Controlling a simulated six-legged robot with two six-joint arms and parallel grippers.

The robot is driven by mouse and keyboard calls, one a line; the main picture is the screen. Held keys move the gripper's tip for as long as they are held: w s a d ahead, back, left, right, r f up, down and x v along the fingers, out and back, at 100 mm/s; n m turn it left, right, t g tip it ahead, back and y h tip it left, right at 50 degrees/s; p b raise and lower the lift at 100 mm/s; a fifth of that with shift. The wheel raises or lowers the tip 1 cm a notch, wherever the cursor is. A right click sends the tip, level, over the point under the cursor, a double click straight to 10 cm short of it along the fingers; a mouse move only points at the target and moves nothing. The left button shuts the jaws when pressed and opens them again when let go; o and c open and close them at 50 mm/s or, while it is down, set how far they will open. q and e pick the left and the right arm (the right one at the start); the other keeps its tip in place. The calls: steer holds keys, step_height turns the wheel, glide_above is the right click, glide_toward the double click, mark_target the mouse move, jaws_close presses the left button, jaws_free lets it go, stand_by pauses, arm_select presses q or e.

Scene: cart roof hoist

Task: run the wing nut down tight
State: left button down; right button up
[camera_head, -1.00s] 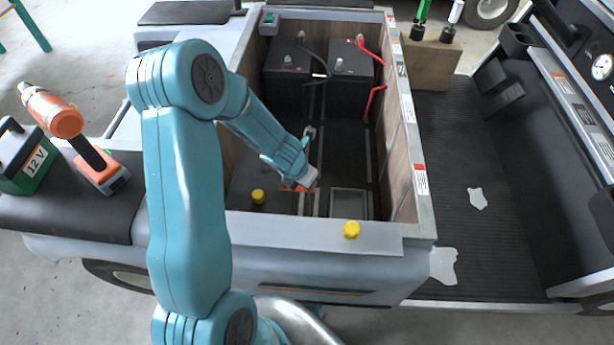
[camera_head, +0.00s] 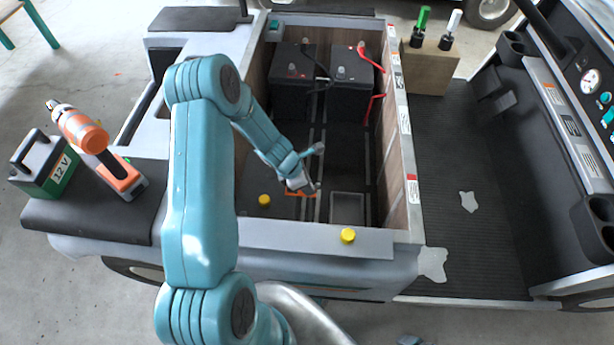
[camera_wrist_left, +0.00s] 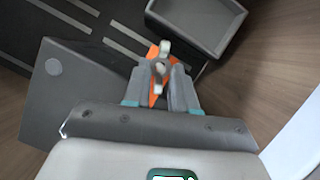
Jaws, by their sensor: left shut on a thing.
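The wing nut (camera_wrist_left: 159,68) is a small pale metal piece with two wings, over an orange plate (camera_wrist_left: 154,98) in the left wrist view. My left gripper (camera_wrist_left: 161,72) has its two grey fingers closed around the nut, one on each side. In the head view the same left gripper (camera_head: 310,190) is low inside the cart's open bay, above the orange plate (camera_head: 298,194). The nut is too small to make out there, and its thread is hidden. My right gripper is not in view.
Two black batteries (camera_head: 345,88) with red and black cables stand at the back of the bay. A grey open tray (camera_head: 347,208) is right of the gripper. Yellow caps (camera_head: 348,235) sit nearby. An orange drill (camera_head: 95,145) and green 12V pack (camera_head: 45,165) rest at left.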

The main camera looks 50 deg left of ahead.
arm_select(q)
steer(key=m+p, duration=0.2)
steer(key=p, duration=0.1)
steer(key=r+p, duration=0.1)
steer(key=shift+w+a+m+g+h, duration=0.15)
steer(key=shift+a+m+g+h, duration=0.15)
steer(key=shift+m+h, duration=0.1)
steer(key=shift+w+f+m+h+p, duration=0.1)
steer(key=shift+f+m+h+p, duration=0.2)
steer(key=shift+m+p, duration=0.45)
steer(key=shift+w+m+g+p, duration=0.1)
steer(key=shift+m+g+p, duration=0.45)
steer(key=shift+m, duration=0.6)
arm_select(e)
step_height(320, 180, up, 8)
arm_select(q)
steer(key=shift+f, duration=0.1)
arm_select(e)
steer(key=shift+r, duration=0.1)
arm_select(q)
steer(key=c, duration=1)
jaws_free()
steer(key=shift+o, duration=0.5)
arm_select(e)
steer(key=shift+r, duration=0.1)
